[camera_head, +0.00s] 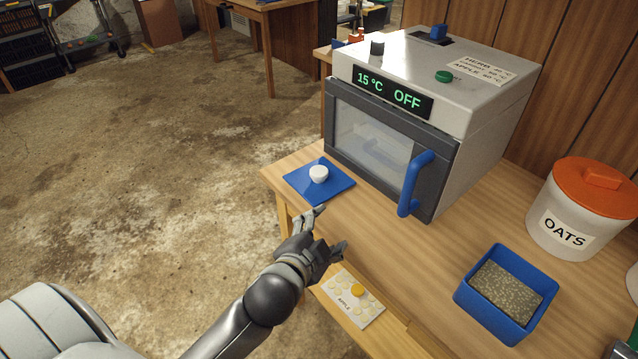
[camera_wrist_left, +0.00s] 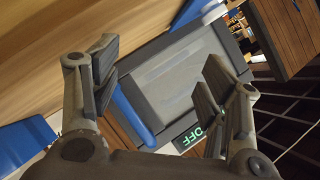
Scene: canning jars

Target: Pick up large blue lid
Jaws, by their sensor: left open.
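A flat blue square piece (camera_head: 300,182) lies on the wooden table in front of the oven, with a small white cup (camera_head: 319,174) on it. I cannot tell whether this piece is the large blue lid; nothing else in view is plainly a lid of that colour. Part of a blue flat thing (camera_wrist_left: 198,14) shows at the top of the left wrist view. My left gripper (camera_head: 330,229) is open and empty by the table's front edge, nearer me than the blue piece and apart from it. Its spread fingers also show in the left wrist view (camera_wrist_left: 160,60). My right gripper is not in view.
A grey oven (camera_head: 475,125) with a blue handle (camera_head: 414,185) stands behind; its door is shut. A blue bin (camera_head: 486,303) with grainy contents and an OATS tub (camera_head: 565,228) stand at right. A card (camera_head: 337,287) with pale slices lies below the gripper. Table between is clear.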

